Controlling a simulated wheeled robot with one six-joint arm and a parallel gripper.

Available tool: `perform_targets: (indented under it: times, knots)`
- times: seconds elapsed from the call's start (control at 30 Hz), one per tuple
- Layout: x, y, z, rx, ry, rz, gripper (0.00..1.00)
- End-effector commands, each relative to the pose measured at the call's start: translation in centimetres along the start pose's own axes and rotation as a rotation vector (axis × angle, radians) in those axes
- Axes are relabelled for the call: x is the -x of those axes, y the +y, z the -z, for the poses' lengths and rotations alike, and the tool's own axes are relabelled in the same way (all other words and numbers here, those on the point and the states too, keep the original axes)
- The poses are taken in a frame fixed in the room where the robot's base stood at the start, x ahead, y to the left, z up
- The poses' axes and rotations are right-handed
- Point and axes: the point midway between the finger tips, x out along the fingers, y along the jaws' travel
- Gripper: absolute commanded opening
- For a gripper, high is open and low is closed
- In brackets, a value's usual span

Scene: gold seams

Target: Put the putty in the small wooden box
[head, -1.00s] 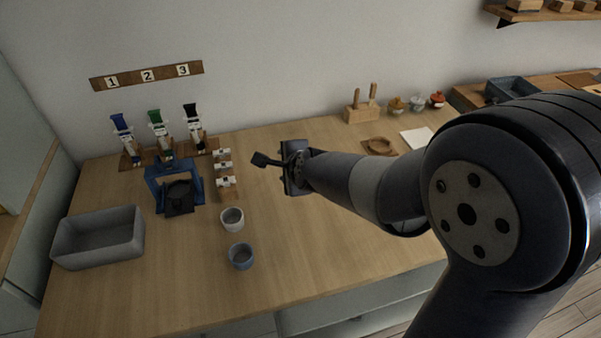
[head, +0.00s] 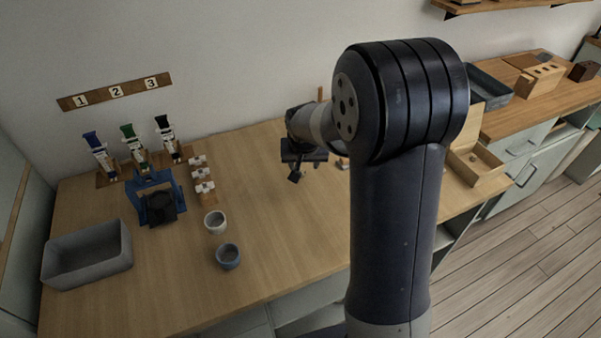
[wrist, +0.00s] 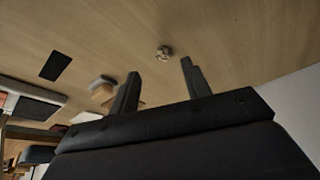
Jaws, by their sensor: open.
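My gripper (head: 304,167) is over the middle of the table in the head view, pointing down. In the wrist view its two fingers (wrist: 160,72) stand apart with nothing between them. A small round brownish lump (wrist: 164,52) lies on the wood ahead of the fingertips; I cannot tell whether it is the putty. An open-topped wooden box with a raised lid or back (head: 474,166) stands at the right end, partly behind my arm; it may be the small wooden box. No other thing is clearly the putty.
A grey bin (head: 88,254) stands at the left. White (head: 215,221) and blue (head: 228,256) cups stand near the front. A blue stand (head: 156,199) and several tubes are behind them. A side counter (head: 530,110) holds a dark tray (head: 490,84). My arm hides the table's right part.

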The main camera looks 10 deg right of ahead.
Motion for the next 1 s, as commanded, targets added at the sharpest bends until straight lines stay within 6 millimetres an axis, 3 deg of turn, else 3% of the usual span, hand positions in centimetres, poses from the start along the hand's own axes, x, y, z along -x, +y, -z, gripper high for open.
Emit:
perform_targets:
  times: [0.17,0.57,0.87,1.0]
  knots:
    - [-0.9,-0.1,0.0,-0.001,-0.001,0.0,0.46]
    - [-5.4,-0.4,0.4,-0.001,0.0,0.001,0.46]
    - [-5.7,-0.4,0.4,-0.002,0.002,0.001,0.46]
    - [-5.7,-0.4,0.4,-0.002,0.002,0.001,0.34]
